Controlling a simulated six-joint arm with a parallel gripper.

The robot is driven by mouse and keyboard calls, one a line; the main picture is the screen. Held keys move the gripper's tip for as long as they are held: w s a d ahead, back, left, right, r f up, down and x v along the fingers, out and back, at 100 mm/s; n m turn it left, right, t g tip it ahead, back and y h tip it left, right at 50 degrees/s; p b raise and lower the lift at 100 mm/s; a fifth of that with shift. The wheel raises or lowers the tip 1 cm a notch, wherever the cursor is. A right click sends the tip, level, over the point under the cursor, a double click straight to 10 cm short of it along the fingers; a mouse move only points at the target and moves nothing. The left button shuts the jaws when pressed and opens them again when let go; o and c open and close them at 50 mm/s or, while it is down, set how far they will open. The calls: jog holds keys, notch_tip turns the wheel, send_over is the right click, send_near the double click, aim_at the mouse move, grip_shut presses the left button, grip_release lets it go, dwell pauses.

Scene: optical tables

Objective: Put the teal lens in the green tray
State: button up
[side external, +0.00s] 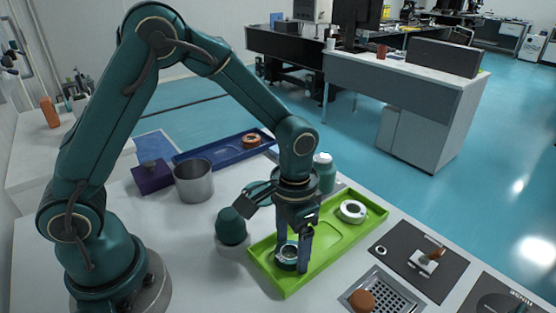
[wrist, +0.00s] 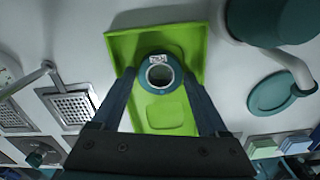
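The teal lens (side external: 287,257) is a short dark teal ring with a pale inner rim, over the near end of the green tray (side external: 262,252). In the wrist view, the lens (wrist: 148,87) lies between the fingertips, with a small white label on its upper edge. My gripper (side external: 292,258) points down, with one finger on each side of the lens; the fingers appear to touch it in the wrist view (wrist: 160,74). Whether the lens rests on the tray floor or hangs just above it, I cannot tell.
A white ring-shaped part (side external: 352,211) sits at the tray's far end. A teal dome (side external: 231,226) stands left of the tray, and a teal bottle (side external: 325,172) behind it. A metal cup (side external: 194,181), purple box (side external: 151,177) and blue tray (side external: 215,152) stand farther back. A perforated plate (side external: 385,294) lies right.

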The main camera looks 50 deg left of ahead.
aim_at(292, 250)
jog(key=shift+r, duration=0.15)
notch_tip(292, 250, up, 11)
jog(key=s+a+r+n+t, duration=0.2)
jog(key=s+a+t, duration=0.3)
jog(key=s, duration=0.5)
jog(key=shift+s+a+r+t, duration=0.3)
jog(key=shift+s+a+r, duration=0.05)
jog(key=shift+a+r, duration=0.35)
dwell(1.1)
